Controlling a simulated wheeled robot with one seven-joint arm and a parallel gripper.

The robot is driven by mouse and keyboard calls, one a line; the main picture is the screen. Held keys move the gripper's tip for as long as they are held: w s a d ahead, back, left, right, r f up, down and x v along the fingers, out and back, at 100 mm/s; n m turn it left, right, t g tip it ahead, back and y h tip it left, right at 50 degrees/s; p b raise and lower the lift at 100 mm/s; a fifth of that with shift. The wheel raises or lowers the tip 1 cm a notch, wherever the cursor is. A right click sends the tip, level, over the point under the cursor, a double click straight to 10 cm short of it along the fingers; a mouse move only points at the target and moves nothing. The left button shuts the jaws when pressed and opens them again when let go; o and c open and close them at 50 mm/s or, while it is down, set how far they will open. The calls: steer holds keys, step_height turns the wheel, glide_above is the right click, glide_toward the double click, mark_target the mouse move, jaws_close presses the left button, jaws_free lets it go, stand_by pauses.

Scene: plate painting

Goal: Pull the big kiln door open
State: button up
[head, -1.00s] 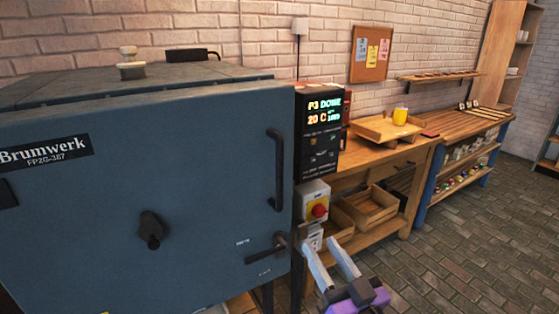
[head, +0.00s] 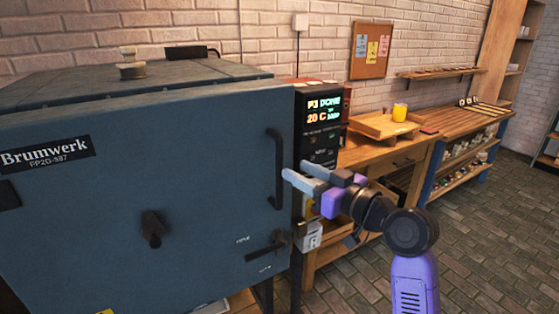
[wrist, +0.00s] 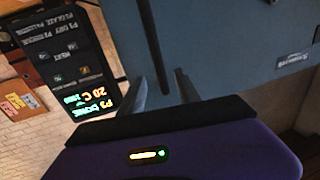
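The big blue kiln door (head: 205,215) fills the left of the head view and looks closed. Its dark vertical bar handle (head: 277,170) is near the door's right edge. A dark latch lever (head: 266,250) sits below it. My gripper (head: 293,169) is at the right of the handle, at mid-height, fingers pointing left toward it. In the wrist view the two fingers of my gripper (wrist: 159,76) are apart, and the bar handle (wrist: 153,40) shows in the gap between them. I cannot tell how far the fingers reach around it. Nothing is gripped.
The control panel (head: 318,125) with a lit display stands right beside the door, close behind my gripper. A wooden workbench (head: 385,152) with a tray and a yellow cup is further right. Brick floor (head: 480,235) at the right is clear.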

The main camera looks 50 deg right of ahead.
mark_target(282, 162)
steer(key=w, duration=0.2)
steer(key=w+p, duration=0.1)
steer(key=w, duration=0.4)
steer(key=shift+w+d, duration=0.3)
steer(key=shift+d, duration=0.05)
steer(key=shift+c, duration=0.2)
jaws_close()
stand_by(0.9)
